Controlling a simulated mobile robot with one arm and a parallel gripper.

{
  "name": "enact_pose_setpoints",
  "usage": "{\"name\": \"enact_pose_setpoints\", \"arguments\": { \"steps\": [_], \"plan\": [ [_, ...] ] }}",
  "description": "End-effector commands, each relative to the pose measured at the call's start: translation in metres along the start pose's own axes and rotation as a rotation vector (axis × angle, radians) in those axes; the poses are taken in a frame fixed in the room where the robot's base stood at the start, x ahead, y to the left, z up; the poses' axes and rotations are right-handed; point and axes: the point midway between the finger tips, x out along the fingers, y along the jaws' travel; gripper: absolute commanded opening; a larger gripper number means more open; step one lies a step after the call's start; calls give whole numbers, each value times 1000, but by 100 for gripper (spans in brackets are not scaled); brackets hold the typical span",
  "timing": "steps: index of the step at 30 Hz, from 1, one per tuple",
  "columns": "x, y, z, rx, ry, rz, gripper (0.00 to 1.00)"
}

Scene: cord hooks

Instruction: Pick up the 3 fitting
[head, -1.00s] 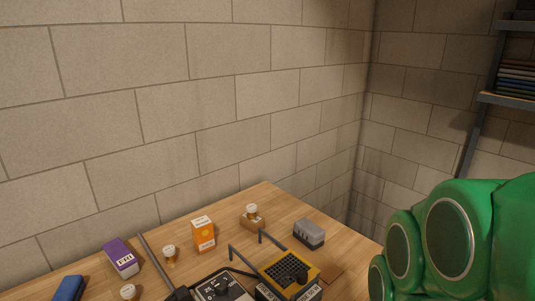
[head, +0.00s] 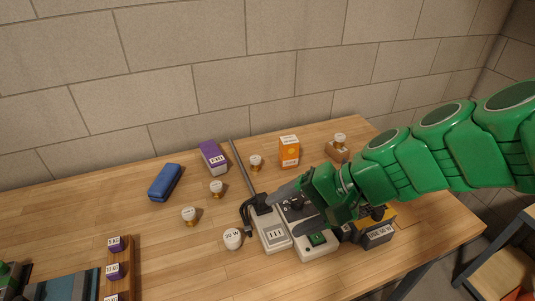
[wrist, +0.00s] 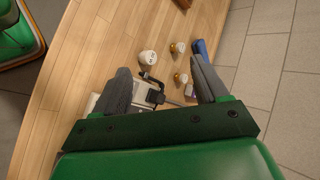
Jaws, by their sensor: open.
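Several small brass fittings with white tops stand on the wooden table: one (head: 216,189) left of centre, one (head: 190,216) nearer the front, one (head: 256,163) by the grey rod, and one (head: 340,140) on a wooden block. Their markings are too small for me to read, so I cannot tell which is the 3 fitting. My gripper (head: 281,212) is open above the grey device (head: 275,236) with a rod. In the wrist view my gripper (wrist: 160,66) has its fingers apart with nothing held; two brass fittings (wrist: 178,48) (wrist: 181,78) show beyond them.
A purple box (head: 213,157), blue case (head: 164,182) and orange box (head: 289,151) stand behind. The table's left middle is clear.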

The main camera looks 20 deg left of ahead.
Motion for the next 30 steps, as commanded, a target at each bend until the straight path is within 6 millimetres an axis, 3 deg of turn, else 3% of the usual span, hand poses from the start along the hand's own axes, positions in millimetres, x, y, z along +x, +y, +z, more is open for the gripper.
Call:
{"name": "enact_pose_setpoints", "arguments": {
  "steps": [6,15,22,30],
  "plan": [
    [20,-75,-40,96,-23,-254,73],
    [39,-145,-111,332,-36,-545,73],
    [58,-167,-179,575,-25,-711,73],
    [102,-150,-262,917,8,-826,73]
  ]
}}
